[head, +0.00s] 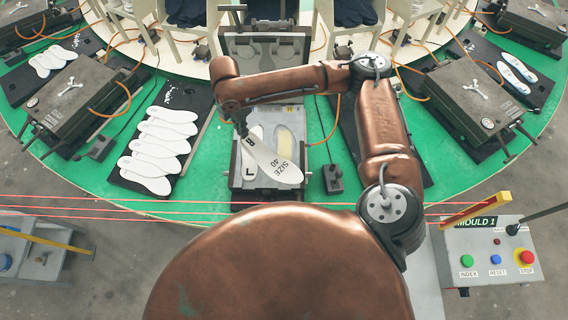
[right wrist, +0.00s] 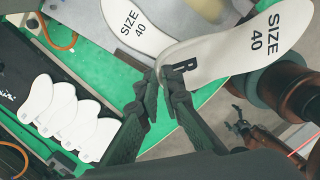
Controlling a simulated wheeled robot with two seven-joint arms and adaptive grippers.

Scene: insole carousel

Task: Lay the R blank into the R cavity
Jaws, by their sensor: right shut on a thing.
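My right gripper (head: 241,128) is over the left part of the open mould (head: 236,178). It is shut on the heel end of the white R blank (head: 277,164), printed "R" and "SIZE 40". In the right wrist view the gripper (right wrist: 158,88) pinches the blank (right wrist: 225,60) by its edge near the "R". The blank slants across the mould, toe toward the lower right. The pale yellowish R cavity (head: 286,137) shows behind it, partly covered. The white L blank (head: 250,166) lies at the mould's left side, partly hidden. My left gripper (right wrist: 236,119) shows small, seemingly open and empty, in the right wrist view.
The mould's raised lid (head: 265,48) stands behind it. A dark board with several white insoles (head: 157,148) lies left. A small dark control box (head: 333,179) stands right. Red lines (head: 120,210) cross in front of the green table (head: 213,180). A button panel (head: 490,258) is front right.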

